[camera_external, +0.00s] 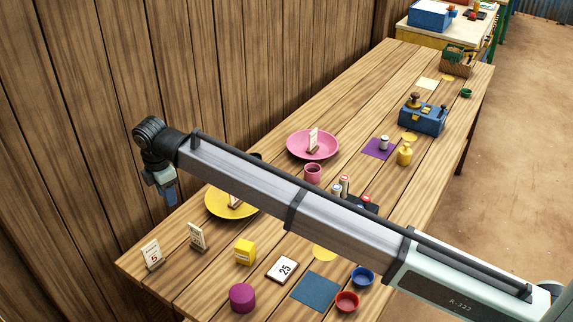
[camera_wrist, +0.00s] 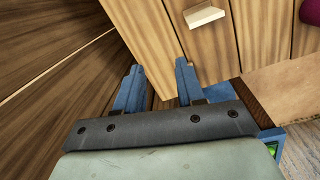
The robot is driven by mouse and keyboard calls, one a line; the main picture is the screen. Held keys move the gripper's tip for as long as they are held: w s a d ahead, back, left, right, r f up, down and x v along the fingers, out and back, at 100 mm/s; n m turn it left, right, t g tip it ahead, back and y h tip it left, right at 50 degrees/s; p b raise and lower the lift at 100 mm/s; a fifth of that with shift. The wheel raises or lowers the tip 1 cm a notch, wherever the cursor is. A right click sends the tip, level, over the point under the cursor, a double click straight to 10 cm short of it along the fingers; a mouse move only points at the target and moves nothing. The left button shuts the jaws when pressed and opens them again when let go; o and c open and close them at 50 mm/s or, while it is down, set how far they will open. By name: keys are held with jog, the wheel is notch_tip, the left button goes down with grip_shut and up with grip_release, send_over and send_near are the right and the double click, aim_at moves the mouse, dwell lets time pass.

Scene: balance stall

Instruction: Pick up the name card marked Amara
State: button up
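Two white cards stand upright at the table's near left end: one card (camera_external: 152,254) at the corner and another (camera_external: 197,236) to its right. More cards stand on the pink plate (camera_external: 293,147) and the yellow plate (camera_external: 214,207). The names are too small to read, so I cannot tell which is marked Amara. My gripper (camera_external: 167,195) hangs above the table's left edge, by the wooden wall. In the wrist view my gripper (camera_wrist: 159,65) is open, its blue fingers apart with nothing between them. A cream card (camera_wrist: 204,16) lies beyond the fingers, ahead and slightly right.
The wooden wall (camera_external: 60,130) runs close along the left. My arm hides part of the table's middle.

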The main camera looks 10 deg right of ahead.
jog(key=r+n, duration=0.1)
jog(key=n, duration=0.1)
send_over(149, 245)
jog(key=w+d, duration=0.1)
jog(key=shift+g, duration=0.5)
jog(key=shift+s+a+f, duration=0.15)
jog(key=shift+a+f, duration=0.05)
jog(key=shift+f, duration=2.05)
jog(key=shift+s+a+f, duration=0.15)
jog(key=shift+f, duration=2.15)
jog(key=shift+s+a+f, duration=0.15)
jog(key=shift+a+f, duration=0.05)
jog(key=shift+f, duration=2.05)
grip_shut()
